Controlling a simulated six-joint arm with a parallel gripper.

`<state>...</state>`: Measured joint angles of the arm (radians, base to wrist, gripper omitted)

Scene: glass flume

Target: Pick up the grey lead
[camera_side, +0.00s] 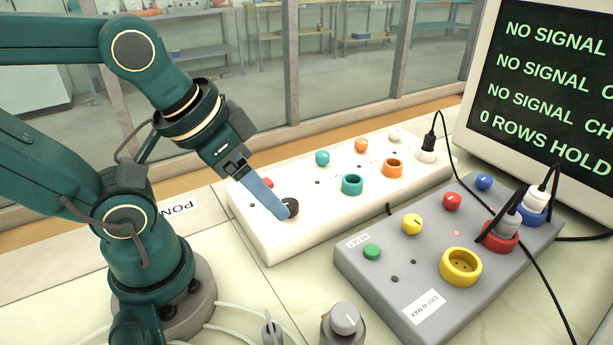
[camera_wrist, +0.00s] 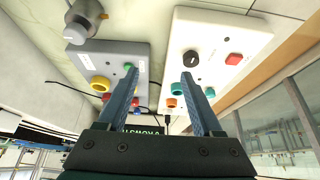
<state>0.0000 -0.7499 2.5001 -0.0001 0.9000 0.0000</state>
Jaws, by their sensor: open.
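The grey plug (camera_side: 506,226) of a lead stands in the red socket (camera_side: 500,241) on the grey panel, at the right of the side view. A dark cable runs from it, and its lower course is hard to trace. My gripper (camera_side: 283,214) is far to the left of it, over the white panel's front left end, by a black knob (camera_side: 291,206). In the wrist view my gripper (camera_wrist: 160,74) has its two blue fingers spread wide with nothing between the tips. I cannot make out the grey plug in the wrist view.
A white plug (camera_side: 535,199) sits in the blue socket close beside the grey one. A black plug (camera_side: 430,144) stands in the white panel (camera_side: 262,240). The grey panel (camera_side: 380,290) has an empty yellow socket (camera_side: 461,266). A monitor (camera_side: 550,80) stands behind; loose cables cross the right.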

